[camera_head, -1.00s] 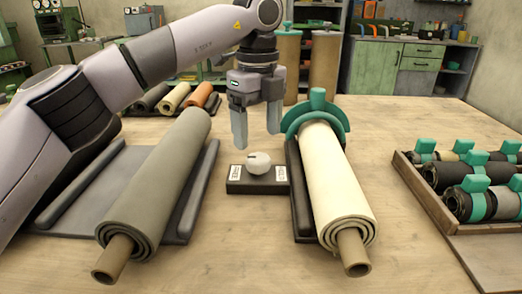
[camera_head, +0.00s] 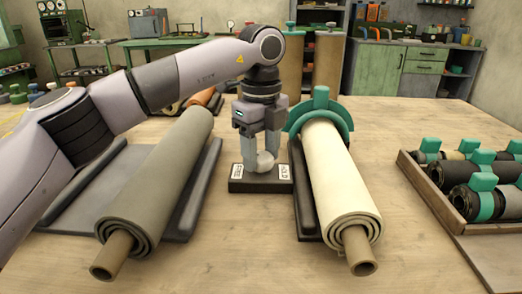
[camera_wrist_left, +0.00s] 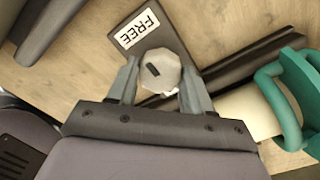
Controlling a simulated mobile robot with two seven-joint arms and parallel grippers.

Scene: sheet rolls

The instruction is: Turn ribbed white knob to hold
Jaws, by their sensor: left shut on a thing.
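The white knob (camera_head: 265,160) sits on a black block (camera_head: 258,186) between the two rolls. The block has a white label at each end; the wrist view reads FREE on one label (camera_wrist_left: 139,28), and the other is hidden there. My left gripper (camera_head: 261,164) points down, shut on the knob, with one finger on each side. In the wrist view the knob (camera_wrist_left: 162,72) lies between the fingertips (camera_wrist_left: 160,88). A short dark mark shows on its top, off centre to the left. My right gripper is not in view.
A grey roll (camera_head: 160,185) lies on a cradle left of the block. A cream roll (camera_head: 338,185) lies to the right, with a teal arch (camera_head: 318,108) over its far end. A wooden tray (camera_head: 428,197) of dark rolls stands at far right. The front middle table is clear.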

